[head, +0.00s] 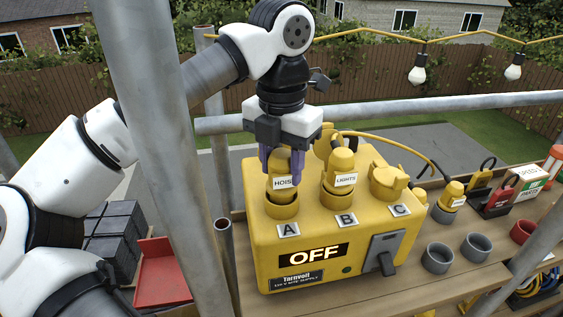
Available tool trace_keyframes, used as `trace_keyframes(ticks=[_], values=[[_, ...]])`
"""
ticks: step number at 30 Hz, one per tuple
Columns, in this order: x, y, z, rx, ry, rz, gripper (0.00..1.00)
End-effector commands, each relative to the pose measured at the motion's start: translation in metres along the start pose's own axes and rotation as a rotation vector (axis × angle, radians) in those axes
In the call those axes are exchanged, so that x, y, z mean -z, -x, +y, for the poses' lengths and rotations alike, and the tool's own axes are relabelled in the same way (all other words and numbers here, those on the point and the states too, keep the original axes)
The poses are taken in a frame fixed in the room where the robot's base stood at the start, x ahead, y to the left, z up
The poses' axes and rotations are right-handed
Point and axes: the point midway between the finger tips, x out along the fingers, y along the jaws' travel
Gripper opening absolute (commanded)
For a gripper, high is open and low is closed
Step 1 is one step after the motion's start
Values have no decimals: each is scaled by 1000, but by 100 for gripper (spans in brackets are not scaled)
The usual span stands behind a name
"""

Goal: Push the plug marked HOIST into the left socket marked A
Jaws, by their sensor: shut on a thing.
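The yellow power box (262,232) stands on a wooden bench, with a panel reading OFF. The plug marked HOIST (283,184) is upright at socket A (282,208), the left one; its lower end is at the socket's collar, and I cannot tell how deep it sits. My gripper (282,160) points down from above, its purple fingers shut on the HOIST plug. The plug marked LIGHTS (341,178) stands in socket B (336,199), close to the right of my gripper. Socket C (389,193) has a yellow cap.
A grey lever (385,252) is on the box front. Grey cups (438,258), a yellow plug (450,200), padlocks and a first-aid-like box (530,178) are on the bench to the right. Scaffold poles (155,100) rise at left. A red tray (165,275) and dark tiles (110,240) are lower left.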

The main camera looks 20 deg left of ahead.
Motion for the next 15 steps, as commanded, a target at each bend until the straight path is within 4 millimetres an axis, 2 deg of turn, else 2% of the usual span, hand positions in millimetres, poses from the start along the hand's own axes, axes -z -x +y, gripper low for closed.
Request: trace_keyframes(ticks=[15], values=[[0,-8,0,0,0,0,13]])
